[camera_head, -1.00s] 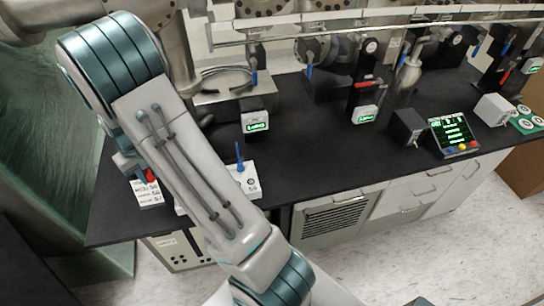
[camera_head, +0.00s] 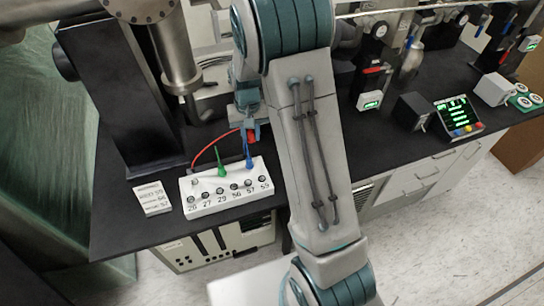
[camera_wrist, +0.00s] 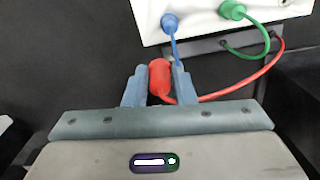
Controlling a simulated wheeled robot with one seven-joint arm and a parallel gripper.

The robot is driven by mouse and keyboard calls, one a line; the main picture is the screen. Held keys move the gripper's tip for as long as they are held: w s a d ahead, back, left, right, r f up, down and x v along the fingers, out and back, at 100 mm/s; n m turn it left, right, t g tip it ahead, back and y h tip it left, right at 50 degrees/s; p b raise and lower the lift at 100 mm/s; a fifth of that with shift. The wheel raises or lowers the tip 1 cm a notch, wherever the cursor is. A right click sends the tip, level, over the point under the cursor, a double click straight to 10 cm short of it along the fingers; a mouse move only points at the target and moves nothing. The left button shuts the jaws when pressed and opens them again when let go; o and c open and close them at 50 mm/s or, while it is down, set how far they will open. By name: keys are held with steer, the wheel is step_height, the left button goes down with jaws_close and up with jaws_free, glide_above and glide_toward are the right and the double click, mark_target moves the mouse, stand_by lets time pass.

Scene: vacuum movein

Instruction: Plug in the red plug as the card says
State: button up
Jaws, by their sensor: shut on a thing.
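The red plug (camera_wrist: 159,76) is held upright between the two blue fingers of my gripper (camera_wrist: 159,70) in the wrist view. In the head view the red plug (camera_head: 251,136) and my gripper (camera_head: 249,125) are behind the right end of the white socket box (camera_head: 203,208), apart from it. The box has a front row of numbered sockets, seemingly 26, 27, 29, 56, 57, 59. A green plug (camera_head: 221,163) and a blue plug (camera_head: 249,158) stand on the box behind that row. The white card (camera_head: 152,197) lies left of the box; its text is only partly legible.
A red cable (camera_head: 205,151) arcs from the plug to the back left of the box. A dark column (camera_head: 128,95) stands behind the card. A dark box (camera_head: 411,112) and a screen unit (camera_head: 459,117) stand at the right. The black bench between is partly hidden by my arm.

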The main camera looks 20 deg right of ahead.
steer(key=s+f+m+b, duration=0.1)
steer(key=s+m+b, duration=0.4)
steer(key=s+m, duration=0.3)
steer(key=shift+n, duration=0.6)
steer(key=shift+s+d+f+b, duration=0.1)
steer(key=shift+s+f+b, duration=0.1)
steer(key=shift+f+b, duration=1)
steer(key=shift+s+f+b, duration=0.15)
steer(key=shift+f+b, duration=0.75)
steer(key=shift+f, duration=0.45)
steer(key=shift+f+b, duration=0.85)
steer(key=shift+f, duration=0.25)
steer(key=o, duration=1)
step_height(320, 180, up, 14)
steer(key=shift+f, duration=0.1)
